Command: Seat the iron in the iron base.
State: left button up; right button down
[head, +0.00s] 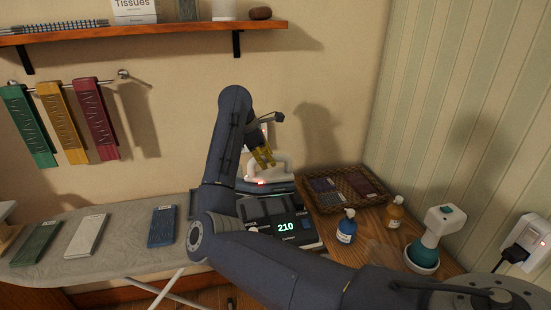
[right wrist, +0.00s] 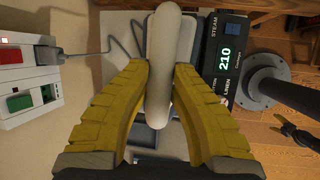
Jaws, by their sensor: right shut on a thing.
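The white iron (head: 278,172) with a small red light is at the back of the iron base. Its pale handle (right wrist: 163,65) runs between my fingers in the right wrist view. The dark iron base (head: 285,213) stands at the right end of the ironing board and reads 210; its panel also shows in the right wrist view (right wrist: 222,65). My right gripper (head: 263,157) has yellow fingers, and in the right wrist view (right wrist: 160,85) they are shut on the handle from both sides. The iron's underside is hidden, so I cannot tell its contact with the base.
A wicker tray (head: 338,170), blue bottle (head: 346,229), orange bottle (head: 393,216) and white-and-teal device (head: 432,240) crowd the wooden top at right. Folded cloths lie on the ironing board (head: 120,245). A shelf (head: 150,33) hangs above. A switched socket (right wrist: 30,90) has a cord plugged in.

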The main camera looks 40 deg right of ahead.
aim_at(264, 175)
jog(key=shift+w+f, duration=0.1)
jog(key=shift+f, duration=4.25)
jog(key=c, duration=1.2)
grip_release()
jog(key=shift+f, duration=0.15)
jog(key=v, duration=1.2)
